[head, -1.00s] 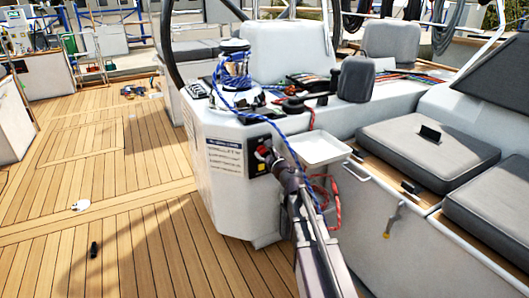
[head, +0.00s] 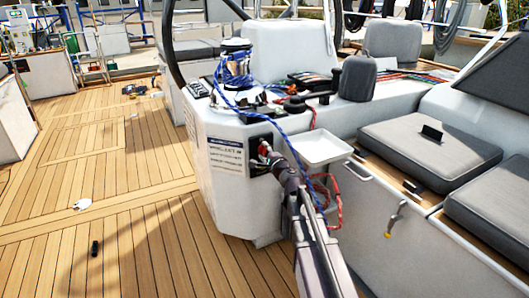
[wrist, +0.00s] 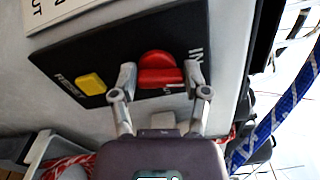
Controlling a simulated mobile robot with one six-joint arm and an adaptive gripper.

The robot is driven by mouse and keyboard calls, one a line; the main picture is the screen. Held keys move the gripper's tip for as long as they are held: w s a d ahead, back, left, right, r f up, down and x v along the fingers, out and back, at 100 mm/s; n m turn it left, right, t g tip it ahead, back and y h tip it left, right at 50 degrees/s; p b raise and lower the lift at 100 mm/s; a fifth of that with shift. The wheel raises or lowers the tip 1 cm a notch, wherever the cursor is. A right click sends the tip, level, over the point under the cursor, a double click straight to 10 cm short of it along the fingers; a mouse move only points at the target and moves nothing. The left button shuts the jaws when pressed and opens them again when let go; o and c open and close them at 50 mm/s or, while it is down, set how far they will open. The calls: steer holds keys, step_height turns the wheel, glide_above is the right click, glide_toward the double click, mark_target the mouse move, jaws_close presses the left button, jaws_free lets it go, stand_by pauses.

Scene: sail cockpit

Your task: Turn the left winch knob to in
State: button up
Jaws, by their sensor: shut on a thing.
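The red winch knob (wrist: 158,66) sits on a black panel (wrist: 112,50) in the wrist view. My gripper (wrist: 160,78) has a finger on each side of the knob and is shut on it. The knob's raised grip lies across the picture between the fingertips. The word "IN" is on the panel beside the right finger. In the head view the red knob (head: 264,146) shows small at the tip of my gripper (head: 267,156), which hides part of the panel.
A blue rope (wrist: 285,105) hangs right of the panel in the wrist view. In the head view a white tray (head: 320,147) projects right of the panel, with red rope (head: 335,205) below it. A winch (head: 237,65) stands on top. The deck (head: 120,245) at left is mostly clear.

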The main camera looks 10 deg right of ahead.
steer(key=shift+w+n, duration=0.15)
steer(key=shift+n, duration=1.15)
steer(key=o, duration=1.2)
steer(key=shift+c, duration=0.2)
steer(key=v, duration=1.2)
steer(key=shift+a+n, duration=0.2)
steer(key=shift+n, duration=0.1)
